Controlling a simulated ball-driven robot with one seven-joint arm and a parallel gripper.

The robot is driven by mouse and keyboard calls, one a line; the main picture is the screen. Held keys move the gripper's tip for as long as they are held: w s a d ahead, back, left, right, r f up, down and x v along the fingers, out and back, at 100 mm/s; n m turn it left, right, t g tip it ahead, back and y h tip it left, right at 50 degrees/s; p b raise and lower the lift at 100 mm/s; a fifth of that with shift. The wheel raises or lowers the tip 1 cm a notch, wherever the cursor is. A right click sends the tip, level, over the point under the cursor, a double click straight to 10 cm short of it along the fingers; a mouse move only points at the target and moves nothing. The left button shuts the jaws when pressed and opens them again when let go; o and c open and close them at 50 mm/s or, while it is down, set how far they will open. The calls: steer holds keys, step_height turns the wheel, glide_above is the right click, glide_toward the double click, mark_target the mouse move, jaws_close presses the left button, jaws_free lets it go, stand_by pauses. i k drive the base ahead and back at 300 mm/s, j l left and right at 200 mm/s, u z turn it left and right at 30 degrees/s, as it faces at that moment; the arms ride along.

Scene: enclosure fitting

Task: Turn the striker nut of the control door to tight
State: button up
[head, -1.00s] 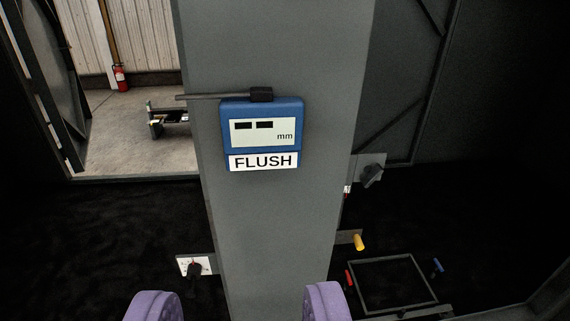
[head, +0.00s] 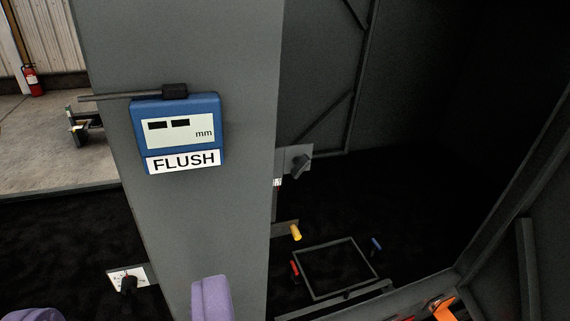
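A dark knob (head: 129,285) stands on a white marked plate (head: 116,275) at the lower left of the grey post (head: 200,235). A second dark knob (head: 301,164) sits on a grey plate (head: 287,158) at the post's right side. Neither knob is clearly labelled, so I cannot tell which is the control door's striker nut. My gripper (head: 122,300) shows as two purple fingers spread wide at the bottom edge. It is open, with nothing visible between the fingers. The left finger is mostly cut off by the frame.
A yellow handle (head: 295,232) sticks out right of the post. A dark frame (head: 337,268) has red and blue handles. An orange part (head: 442,307) is at lower right.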

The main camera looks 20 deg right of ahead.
mark_target(301, 163)
steer(key=i+l, duration=0.1)
steer(key=l, duration=0.3)
steer(key=i+l, duration=0.15)
steer(key=l, duration=0.25)
steer(key=i+l+u, duration=0.1)
steer(key=l, duration=0.25)
steer(key=i+l, duration=0.1)
steer(key=l, duration=0.3)
steer(key=i+l, duration=0.1)
steer(key=l, duration=0.3)
